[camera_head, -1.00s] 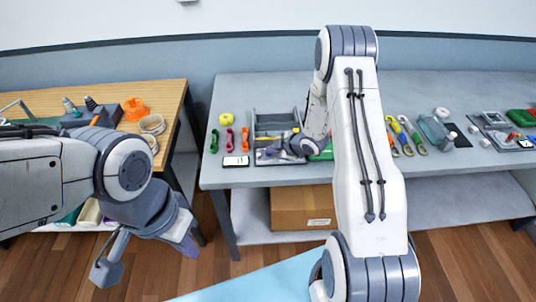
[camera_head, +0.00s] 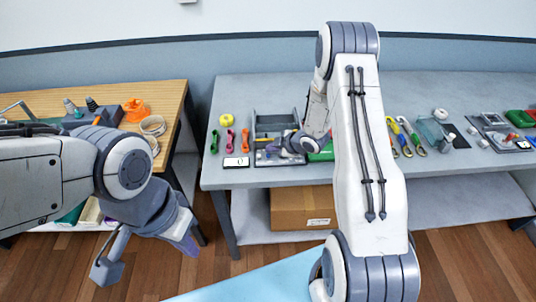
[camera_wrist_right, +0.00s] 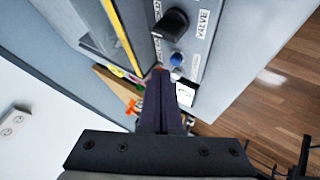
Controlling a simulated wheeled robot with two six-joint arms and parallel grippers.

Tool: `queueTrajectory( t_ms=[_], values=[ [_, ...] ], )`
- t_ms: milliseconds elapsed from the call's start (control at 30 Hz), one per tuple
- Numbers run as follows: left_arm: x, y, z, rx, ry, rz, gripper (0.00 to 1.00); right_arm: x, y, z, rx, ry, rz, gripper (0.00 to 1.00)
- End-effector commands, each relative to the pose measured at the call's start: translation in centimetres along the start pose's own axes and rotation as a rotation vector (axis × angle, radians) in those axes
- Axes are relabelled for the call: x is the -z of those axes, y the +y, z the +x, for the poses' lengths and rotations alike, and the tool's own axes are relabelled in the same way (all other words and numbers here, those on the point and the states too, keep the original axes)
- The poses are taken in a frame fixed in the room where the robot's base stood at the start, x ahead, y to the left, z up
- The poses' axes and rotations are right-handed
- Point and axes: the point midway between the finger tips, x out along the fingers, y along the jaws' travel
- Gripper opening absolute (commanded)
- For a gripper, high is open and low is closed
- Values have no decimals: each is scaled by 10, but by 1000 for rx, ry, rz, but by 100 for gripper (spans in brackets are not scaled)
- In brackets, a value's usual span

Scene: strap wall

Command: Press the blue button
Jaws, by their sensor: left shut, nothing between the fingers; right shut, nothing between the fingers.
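The blue button (camera_wrist_right: 177,58) is a small round cap on a grey panel (camera_wrist_right: 195,45) in the right wrist view, below a black knob (camera_wrist_right: 172,24) with a VALVE label. My right gripper (camera_wrist_right: 161,78) is shut and empty, its dark tips just left of and below the button in that view; I cannot tell whether they touch the panel. In the head view my right gripper (camera_head: 268,153) is low over the front of the panel on the grey table, and the button cannot be made out. My left gripper (camera_head: 188,245) is shut and empty, in front of the wooden table.
The grey table (camera_head: 225,178) also holds a white card (camera_head: 236,162), a yellow roll (camera_head: 226,121), coloured straps (camera_head: 230,140) and tools on the right. A cardboard box (camera_head: 300,205) sits on its lower shelf. The wooden table (camera_head: 165,95) stands left with an orange part (camera_head: 136,110).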

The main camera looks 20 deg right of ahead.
Motion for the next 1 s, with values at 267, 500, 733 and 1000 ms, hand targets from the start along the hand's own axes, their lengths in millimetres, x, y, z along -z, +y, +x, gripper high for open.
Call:
queueTrajectory(
  t_ms=[267, 500, 733, 1000],
  values=[
    [1, 1, -15, 0, 0, 0, 0, 10, 10, -13, 0, 0, 0, 0],
    [2, 2, -34, 0, 0, 0, 0, 22, 22, -30, -1, 0, 0, 0],
    [2, 3, -39, 0, 0, 0, 0, 26, 26, -35, 0, 0, 1, 0],
    [2, 3, -38, 0, 0, 0, 0, 25, 25, -35, 0, 0, 0, 0]
  ],
)
